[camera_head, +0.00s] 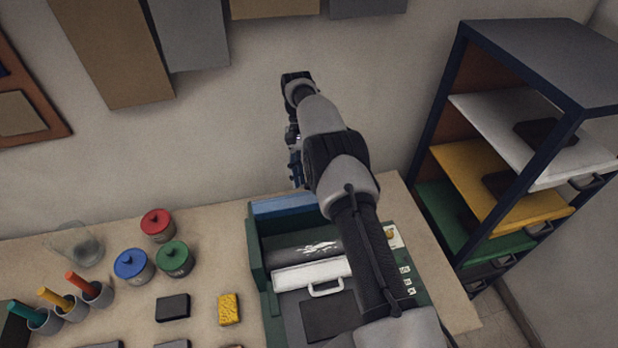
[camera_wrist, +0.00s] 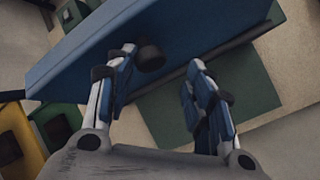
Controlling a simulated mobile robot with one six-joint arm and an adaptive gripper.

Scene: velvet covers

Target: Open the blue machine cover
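The blue cover (camera_head: 284,205) shows as a blue strip at the back of the green machine (camera_head: 258,250). It appears raised, and the inside of the machine lies exposed in front of it. In the wrist view the blue cover (camera_wrist: 85,60) is a broad tilted panel with a dark round knob (camera_wrist: 149,57). My gripper (camera_wrist: 163,72) is open, with its left finger close beside the knob and its right finger apart from it. I cannot tell whether the left finger touches. In the head view my gripper (camera_head: 295,165) is above the cover, partly hidden by my arm.
Inside the machine are a dark roller (camera_head: 300,246) and a white bar with a handle (camera_head: 312,275). Red (camera_head: 158,224), blue (camera_head: 133,265) and green (camera_head: 174,259) jars stand left on the table. A shelf rack (camera_head: 545,60) stands right. The wall is close behind.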

